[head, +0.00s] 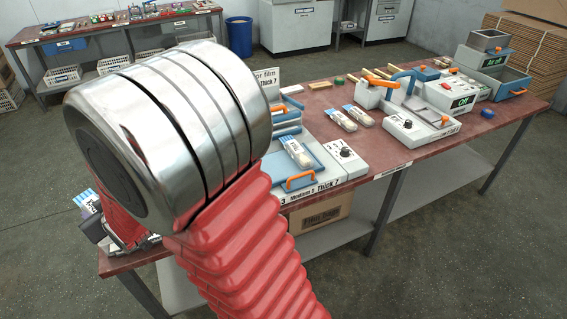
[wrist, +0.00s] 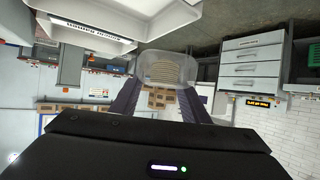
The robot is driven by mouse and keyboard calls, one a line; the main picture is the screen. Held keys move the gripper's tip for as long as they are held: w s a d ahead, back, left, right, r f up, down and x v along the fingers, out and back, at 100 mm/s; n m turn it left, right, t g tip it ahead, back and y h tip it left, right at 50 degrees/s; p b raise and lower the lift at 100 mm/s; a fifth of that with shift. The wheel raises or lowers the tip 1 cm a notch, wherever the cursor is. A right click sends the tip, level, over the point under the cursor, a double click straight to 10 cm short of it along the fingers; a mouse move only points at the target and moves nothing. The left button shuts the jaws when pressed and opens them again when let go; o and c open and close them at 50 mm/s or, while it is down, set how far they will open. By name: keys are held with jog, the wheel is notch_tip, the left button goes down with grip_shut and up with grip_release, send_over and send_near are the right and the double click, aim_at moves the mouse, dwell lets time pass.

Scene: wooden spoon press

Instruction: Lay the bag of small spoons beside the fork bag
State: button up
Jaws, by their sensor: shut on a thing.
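My gripper (wrist: 160,108) is shut on a clear bag (wrist: 176,68) with tan contents in the wrist view; I cannot read what is inside. In the head view my gripper (head: 118,238) is at the lower left, mostly hidden behind my arm. A blue-and-white bag end (head: 84,198) shows beside it. Two similar bags lie side by side on the red table, the left bag (head: 341,119) and the right bag (head: 358,115). Another bag (head: 297,152) lies on a blue tray with an orange handle. I cannot tell which one is the fork bag.
The red table (head: 374,157) carries a sealing machine (head: 410,122) with an orange-and-blue lever, and a scale (head: 462,92) behind it. A control box (head: 347,157) with a black knob stands in front of the two bags. My arm blocks the table's left part.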

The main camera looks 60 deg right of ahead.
jog(key=s+d+m+h, duration=0.2)
jog(key=s+d, duration=0.1)
jog(key=d, duration=1)
jog(key=s+d+m+g+h, duration=0.1)
jog(key=s+d+m+h, duration=0.1)
jog(key=d, duration=1.1)
jog(key=s+d+m+h, duration=0.1)
jog(key=s+d, duration=0.4)
jog(key=d, duration=0.8)
jog(key=shift+s+r+m+h, duration=0.15)
jog(key=shift+m+h, duration=0.25)
jog(key=shift+h, duration=0.3)
jog(key=s+d, duration=0.8)
jog(key=d, duration=0.2)
jog(key=shift+r+g, duration=0.3)
jog(key=shift+g, duration=0.1)
jog(key=shift+d+f, duration=0.1)
jog(key=shift+f, duration=0.05)
send_over(270, 166)
jog(key=shift+d+f, duration=0.15)
jog(key=shift+f, duration=2.9)
